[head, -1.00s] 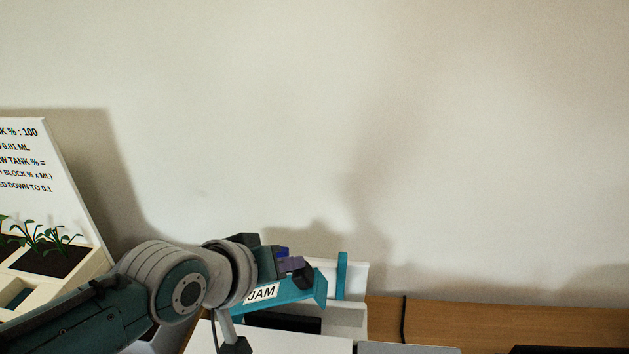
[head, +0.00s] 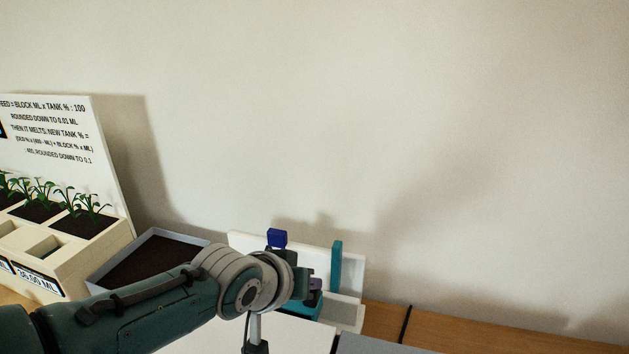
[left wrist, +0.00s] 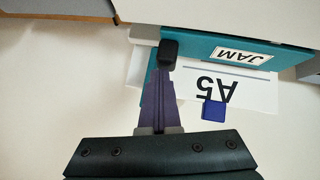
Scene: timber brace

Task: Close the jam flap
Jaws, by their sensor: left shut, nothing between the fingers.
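The teal jam flap (left wrist: 200,47) with its white JAM label (left wrist: 243,55) shows in the left wrist view, at the edge of a white housing. In the head view only a small teal part (head: 308,307) of it shows behind my left gripper (head: 316,291). That gripper is shut and empty. In the left wrist view its dark fingertips (left wrist: 168,52) are at the flap's left end; I cannot tell whether they touch it. How far the flap stands open is hidden in the head view. My right gripper is not in view.
An upright teal piece (head: 337,265) stands at the white housing. Left are a soil tray (head: 150,258) and a planter (head: 55,262). Wooden desk (head: 480,335) is clear at right.

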